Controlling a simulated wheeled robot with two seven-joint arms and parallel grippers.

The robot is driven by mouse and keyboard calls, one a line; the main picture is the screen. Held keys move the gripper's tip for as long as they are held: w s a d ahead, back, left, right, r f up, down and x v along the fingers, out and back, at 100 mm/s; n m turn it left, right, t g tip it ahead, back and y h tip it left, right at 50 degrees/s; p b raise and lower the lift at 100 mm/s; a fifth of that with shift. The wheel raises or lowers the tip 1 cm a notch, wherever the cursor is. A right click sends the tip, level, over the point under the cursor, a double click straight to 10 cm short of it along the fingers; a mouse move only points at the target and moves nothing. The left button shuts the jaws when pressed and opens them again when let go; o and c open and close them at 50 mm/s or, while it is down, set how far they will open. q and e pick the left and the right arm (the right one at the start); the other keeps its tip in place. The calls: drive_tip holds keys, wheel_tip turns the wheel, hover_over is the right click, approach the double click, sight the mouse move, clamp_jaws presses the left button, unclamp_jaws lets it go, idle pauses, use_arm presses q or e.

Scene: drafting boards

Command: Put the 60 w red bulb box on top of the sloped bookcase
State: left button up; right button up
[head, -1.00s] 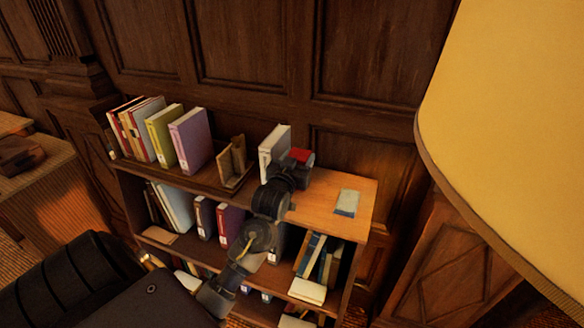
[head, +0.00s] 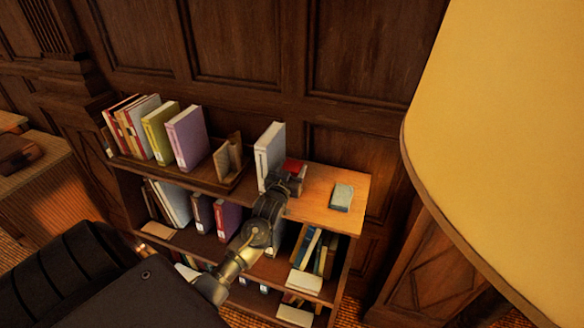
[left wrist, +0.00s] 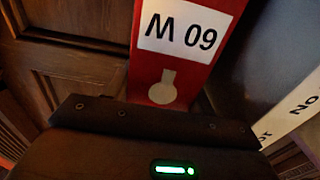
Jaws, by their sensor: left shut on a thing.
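The red bulb box (left wrist: 165,70) fills the upper middle of the left wrist view, with an upside-down "60 W" on a white label and a pale bulb shape. In the head view only a small red part of the box (head: 293,166) shows beyond my left gripper (head: 289,180). My left gripper is shut on the box, over the top of the sloped bookcase (head: 318,203), just right of a white binder. Whether the box touches the top is hidden by the gripper. My right gripper is not in view.
The white binder (head: 270,155) stands close beside the gripper. A small blue-grey book (head: 342,197) lies on the right of the bare wooden top. Purple and olive books (head: 187,138) stand farther left. A large yellow lampshade (head: 500,130) fills the right side.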

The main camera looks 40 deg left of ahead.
use_arm(q)
drive_tip(key=shift+f, duration=0.1)
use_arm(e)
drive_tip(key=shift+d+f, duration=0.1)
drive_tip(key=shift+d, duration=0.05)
use_arm(q)
drive_tip(key=o, duration=1.1)
drive_tip(key=shift+c, duration=0.2)
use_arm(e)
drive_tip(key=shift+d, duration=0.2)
use_arm(q)
drive_tip(key=shift+r, duration=0.2)
drive_tip(key=b+v, duration=0.1)
drive_tip(key=v, duration=0.4)
drive_tip(key=b+v, duration=0.2)
drive_tip(key=v, duration=0.3)
drive_tip(key=shift+s+d+f, duration=0.15)
drive_tip(key=shift+s+f, duration=0.05)
drive_tip(key=shift+v, duration=0.8)
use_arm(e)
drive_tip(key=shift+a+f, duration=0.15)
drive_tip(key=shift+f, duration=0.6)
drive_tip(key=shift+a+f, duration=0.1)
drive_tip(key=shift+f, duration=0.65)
use_arm(q)
drive_tip(key=shift+r, duration=0.1)
